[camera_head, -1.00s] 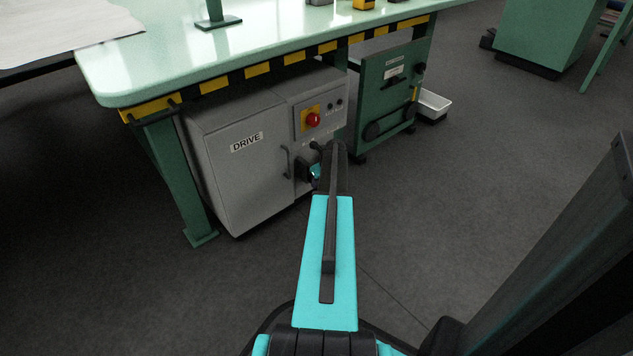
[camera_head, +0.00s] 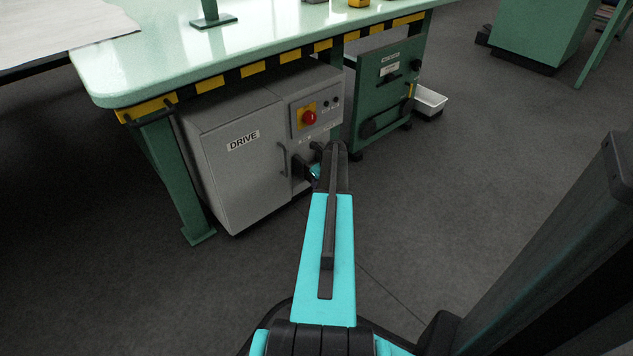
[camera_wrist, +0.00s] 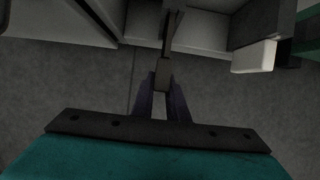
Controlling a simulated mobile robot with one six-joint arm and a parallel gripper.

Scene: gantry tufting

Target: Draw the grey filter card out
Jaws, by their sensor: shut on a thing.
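In the wrist view my gripper (camera_wrist: 162,84) is shut on a small grey-brown tab, which looks like the end of the filter card (camera_wrist: 163,72). A narrow dark strip runs up from the tab between pale cabinet faces. How much of the card is still inside its slot I cannot tell. In the head view my arm reaches to the lower right of the grey DRIVE cabinet (camera_head: 235,170), by a dark opening. There my own arm hides the fingertips and the card.
The green table (camera_head: 150,75) with a yellow-black edge overhangs the cabinet. A red stop button (camera_head: 309,118) sits above the opening. A green unit (camera_head: 375,110) stands to the right, with a white tray (camera_head: 430,99) beside it.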

